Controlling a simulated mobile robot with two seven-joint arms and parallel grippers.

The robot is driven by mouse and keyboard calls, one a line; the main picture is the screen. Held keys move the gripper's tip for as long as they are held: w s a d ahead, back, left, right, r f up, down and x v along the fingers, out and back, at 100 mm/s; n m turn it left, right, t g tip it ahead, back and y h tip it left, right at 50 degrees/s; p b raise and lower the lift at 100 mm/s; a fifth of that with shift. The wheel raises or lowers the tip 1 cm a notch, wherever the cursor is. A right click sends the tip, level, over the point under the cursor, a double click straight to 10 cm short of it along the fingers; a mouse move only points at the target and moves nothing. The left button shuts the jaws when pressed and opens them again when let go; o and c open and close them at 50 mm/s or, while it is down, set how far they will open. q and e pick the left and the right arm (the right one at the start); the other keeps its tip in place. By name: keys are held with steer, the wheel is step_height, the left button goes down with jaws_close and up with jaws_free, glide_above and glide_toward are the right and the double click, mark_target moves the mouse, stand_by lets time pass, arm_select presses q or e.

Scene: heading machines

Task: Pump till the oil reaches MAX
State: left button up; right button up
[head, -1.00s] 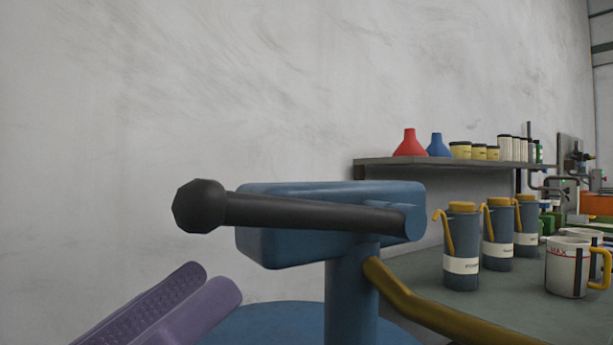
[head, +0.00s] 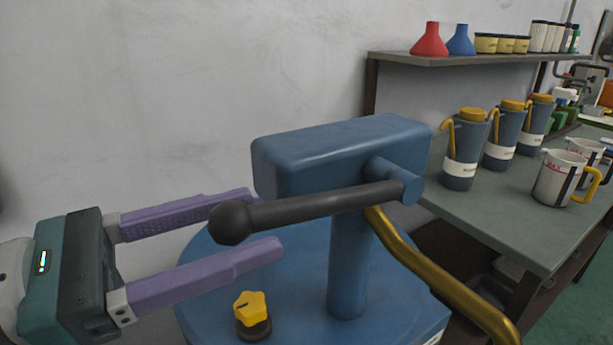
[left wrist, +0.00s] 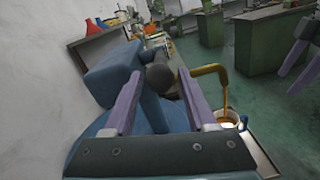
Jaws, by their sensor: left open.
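The blue pump (head: 335,155) stands on a blue drum (head: 290,300). Its black lever (head: 330,207) points left and ends in a round knob (head: 231,223). My open left gripper (head: 265,220) has its purple fingers on either side of the knob end; contact cannot be told. In the left wrist view the knob (left wrist: 160,76) shows between the fingertips. The yellow spout (left wrist: 208,72) bends down over a jug (left wrist: 232,123) with orange-brown contents. The jug's MAX mark and level cannot be read. Purple fingers of my right gripper (left wrist: 298,50) show partly at the right edge.
A yellow knob (head: 252,312) sits on the drum top. A grey bench (head: 490,220) at right holds several blue oil cans (head: 465,150) and white MAX jugs (head: 558,178). A shelf (head: 440,59) above holds funnels and small containers. The wall is behind.

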mark_target(285, 224)
arm_select(q)
steer(key=shift+p+x, duration=0.45)
steer(key=shift+x, duration=1.85)
steer(key=shift+c, duration=0.3)
jaws_close()
